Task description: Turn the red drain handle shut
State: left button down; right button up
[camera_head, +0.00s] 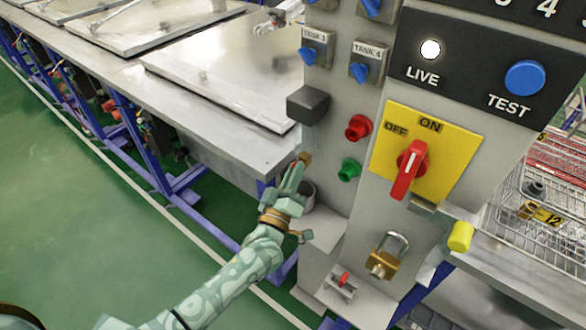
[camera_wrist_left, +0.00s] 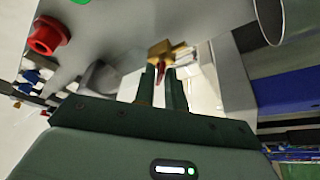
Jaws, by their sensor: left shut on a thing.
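The red drain handle (camera_wrist_left: 161,70) sits on a brass valve body (camera_wrist_left: 166,50) and shows as a small red strip between my left fingertips in the left wrist view. The brass valve also shows in the head view (camera_head: 305,158), on the left side of the grey control column. My left gripper (camera_head: 294,176) reaches up to it from below, and its fingers (camera_wrist_left: 162,88) are shut on the handle. Most of the handle is hidden by the fingers, so its turn angle cannot be told. My right gripper is not in view.
The control column carries a red button (camera_head: 358,127), a green button (camera_head: 349,169), a red rotary switch (camera_head: 409,170) on a yellow plate and a brass padlock (camera_head: 385,262). A grey block (camera_head: 308,104) juts out above the valve. Steel lids (camera_head: 235,65) lie on the left bench.

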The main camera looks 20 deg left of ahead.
pick_arm(q)
jog(key=shift+n, duration=0.5)
jog(key=c, duration=1.6)
grip_release()
jog(key=d+v, duration=0.1)
jog(key=v, duration=1.5)
jog(key=shift+s+a, duration=0.2)
jog(key=shift+a, duration=0.25)
